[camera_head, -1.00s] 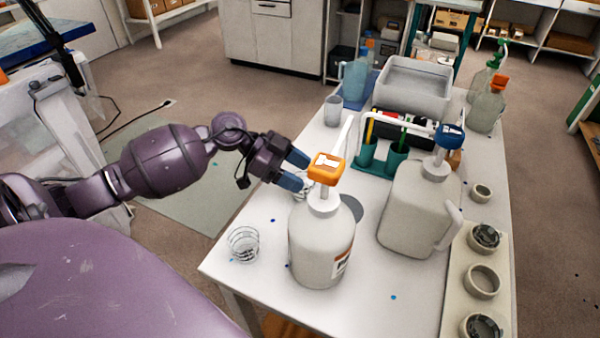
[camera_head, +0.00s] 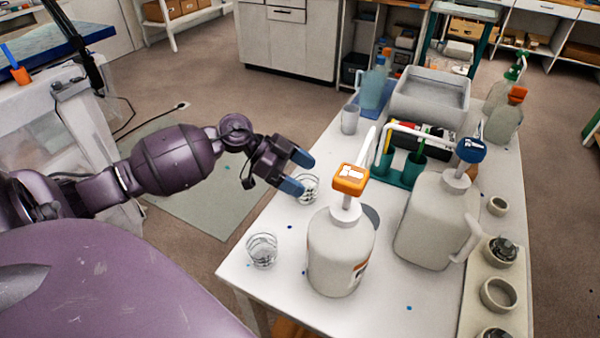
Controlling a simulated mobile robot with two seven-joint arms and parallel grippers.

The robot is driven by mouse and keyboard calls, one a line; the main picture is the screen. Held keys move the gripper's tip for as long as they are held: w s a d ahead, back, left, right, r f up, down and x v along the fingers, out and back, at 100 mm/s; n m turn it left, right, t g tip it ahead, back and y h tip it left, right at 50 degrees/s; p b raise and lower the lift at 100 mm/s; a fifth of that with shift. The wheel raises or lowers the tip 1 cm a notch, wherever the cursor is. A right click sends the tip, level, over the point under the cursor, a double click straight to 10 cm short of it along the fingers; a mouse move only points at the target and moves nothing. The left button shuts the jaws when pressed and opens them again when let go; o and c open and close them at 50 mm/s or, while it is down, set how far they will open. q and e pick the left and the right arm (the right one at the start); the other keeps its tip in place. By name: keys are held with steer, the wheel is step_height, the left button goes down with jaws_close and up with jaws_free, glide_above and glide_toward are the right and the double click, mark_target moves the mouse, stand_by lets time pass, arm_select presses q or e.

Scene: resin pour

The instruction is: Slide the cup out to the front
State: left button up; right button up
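A clear ribbed cup (camera_head: 309,189) stands on the white table, just behind and left of a white jug with an orange pump top (camera_head: 338,250). My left gripper (camera_head: 304,173) is at this cup, with its two blue fingers apart. The near fingertip overlaps the cup's left side in the picture; I cannot tell whether it touches. A second clear cup (camera_head: 262,251) stands nearer the table's front left edge, apart from the gripper. My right gripper is not in view.
A larger jug with a blue pump top (camera_head: 430,222) stands to the right. Behind are a teal holder (camera_head: 401,174), a grey tub (camera_head: 430,96) and a pale cup (camera_head: 350,119). A rack with round holders (camera_head: 482,277) lines the right edge. The left table strip between the clear cups is free.

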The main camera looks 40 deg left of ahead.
arm_select(q)
steer(key=shift+o, duration=0.7)
steer(key=shift+a+r, duration=0.1)
steer(key=shift+a, duration=0.1)
steer(key=p+v, duration=0.2)
steer(key=v, duration=0.8)
steer(key=shift+a, duration=0.2)
steer(key=shift+s, duration=0.15)
